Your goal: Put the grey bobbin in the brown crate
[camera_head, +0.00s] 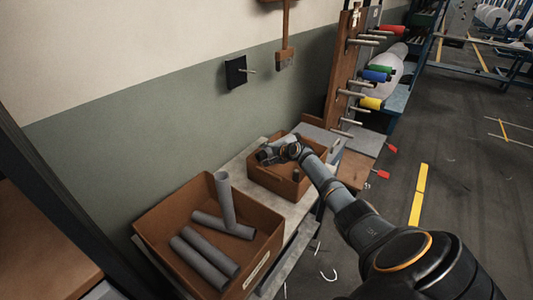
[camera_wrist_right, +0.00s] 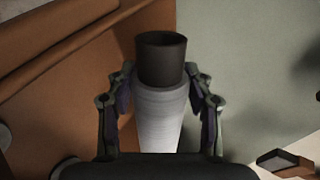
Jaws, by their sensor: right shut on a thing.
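My right gripper (camera_head: 280,152) is over the smaller brown crate (camera_head: 262,178) on the bench. It also shows in the right wrist view (camera_wrist_right: 160,100), shut on the grey bobbin (camera_wrist_right: 160,115), a pale grey winding on a dark tube. The tube's end stands out past the fingers toward the top of that view. A brown wall fills the left of the wrist view, beside the bobbin. In the head view the gripper mostly hides the bobbin, so I cannot tell how far it is inside the crate. My left gripper is not in view.
A larger brown box (camera_head: 160,262) with several grey tubes (camera_head: 205,257) stands to the left; one tube stands up in it. A wooden rack (camera_head: 340,70) with pegs and coloured bobbins (camera_head: 376,74) rises at the right. A green and cream wall is behind the bench.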

